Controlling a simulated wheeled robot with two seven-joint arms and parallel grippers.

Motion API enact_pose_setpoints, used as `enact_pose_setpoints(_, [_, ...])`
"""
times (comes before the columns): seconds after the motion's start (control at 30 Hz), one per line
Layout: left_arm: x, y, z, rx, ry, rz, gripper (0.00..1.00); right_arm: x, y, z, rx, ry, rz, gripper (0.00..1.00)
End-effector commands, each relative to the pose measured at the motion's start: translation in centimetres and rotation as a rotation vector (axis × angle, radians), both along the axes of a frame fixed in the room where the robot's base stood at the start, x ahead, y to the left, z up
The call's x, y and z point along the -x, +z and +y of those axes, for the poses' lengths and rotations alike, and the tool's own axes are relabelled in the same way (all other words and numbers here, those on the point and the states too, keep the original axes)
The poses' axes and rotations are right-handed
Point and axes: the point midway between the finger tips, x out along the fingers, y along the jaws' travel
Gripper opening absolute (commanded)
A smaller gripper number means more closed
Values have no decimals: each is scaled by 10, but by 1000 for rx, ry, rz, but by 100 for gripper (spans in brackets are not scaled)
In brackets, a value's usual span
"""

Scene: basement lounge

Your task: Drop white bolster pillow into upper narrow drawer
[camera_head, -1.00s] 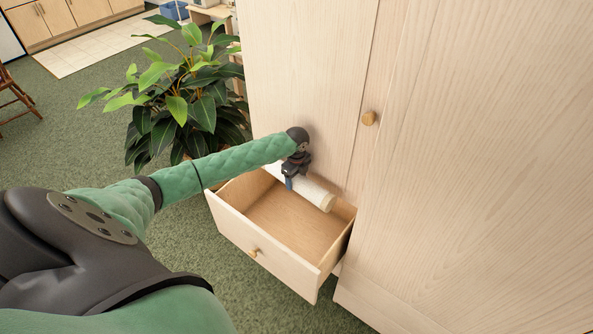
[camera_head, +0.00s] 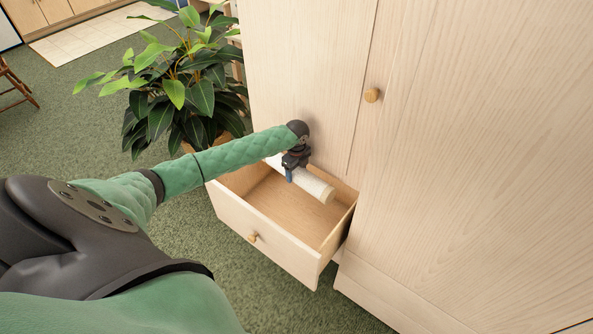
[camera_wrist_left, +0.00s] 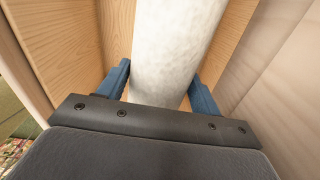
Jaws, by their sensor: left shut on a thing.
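The white bolster pillow (camera_head: 316,186) is a long white cylinder at the back of the open drawer (camera_head: 262,215) in the head view. My left gripper (camera_head: 290,176) is shut on it from above, near its middle. In the left wrist view the pillow (camera_wrist_left: 175,45) runs between the two blue fingers (camera_wrist_left: 162,92), with wooden drawer walls on both sides. The drawer is pulled out and its floor is otherwise bare. I cannot tell whether the pillow touches the drawer floor. My right gripper is not in view.
The tall pale wood cabinet (camera_head: 460,150) rises right behind and beside the drawer. A leafy potted plant (camera_head: 190,85) stands close to the drawer's left.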

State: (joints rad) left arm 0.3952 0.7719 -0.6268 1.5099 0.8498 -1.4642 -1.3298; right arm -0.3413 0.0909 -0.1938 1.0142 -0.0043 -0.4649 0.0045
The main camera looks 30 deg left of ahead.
Motion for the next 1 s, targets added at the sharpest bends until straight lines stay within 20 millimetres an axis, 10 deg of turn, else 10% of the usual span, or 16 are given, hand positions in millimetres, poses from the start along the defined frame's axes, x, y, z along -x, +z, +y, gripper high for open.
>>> enact_pose_setpoints(0.47, [0,-4,0,0,0,0,34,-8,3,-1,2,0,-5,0])
enact_pose_setpoints(0.5, [0,-4,0,0,0,0,70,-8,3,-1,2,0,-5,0])
enact_pose_setpoints(0.6, [0,-4,0,0,0,0,90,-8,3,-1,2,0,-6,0])
enact_pose_setpoints(1.0, [0,0,1,-1,0,0,90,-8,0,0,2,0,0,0])
